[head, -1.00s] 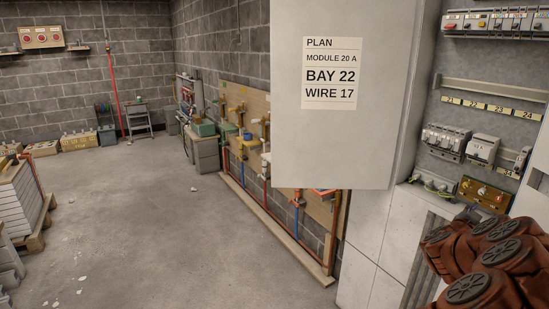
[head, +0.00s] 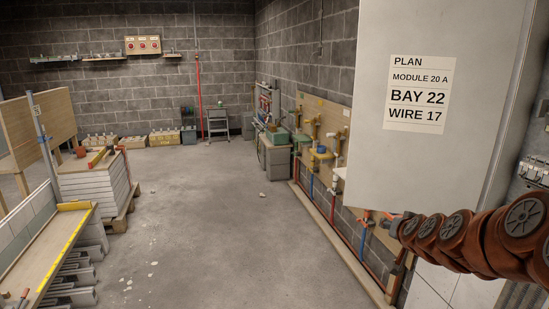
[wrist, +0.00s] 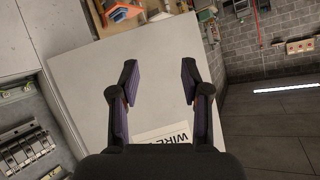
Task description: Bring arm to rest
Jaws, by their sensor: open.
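My gripper (wrist: 158,82) shows in the wrist view with its two dark, purple-padded fingers wide apart and nothing between them. It is in front of the grey cabinet door (wrist: 75,70), and part of the plan label (wrist: 165,134) shows below the fingers. In the head view my reddish-brown arm (head: 470,238) reaches in from the right edge, below the open cabinet door (head: 400,165). The plan label (head: 419,95) on that door reads module 20 A, bay 22, wire 17.
The electrical cabinet interior (head: 534,172) is at the right edge. A pipe board (head: 330,125) lines the wall beyond the door. A pallet of stacked panels (head: 95,185) and a workbench (head: 50,240) stand on the left. The floor (head: 210,230) between is mostly clear.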

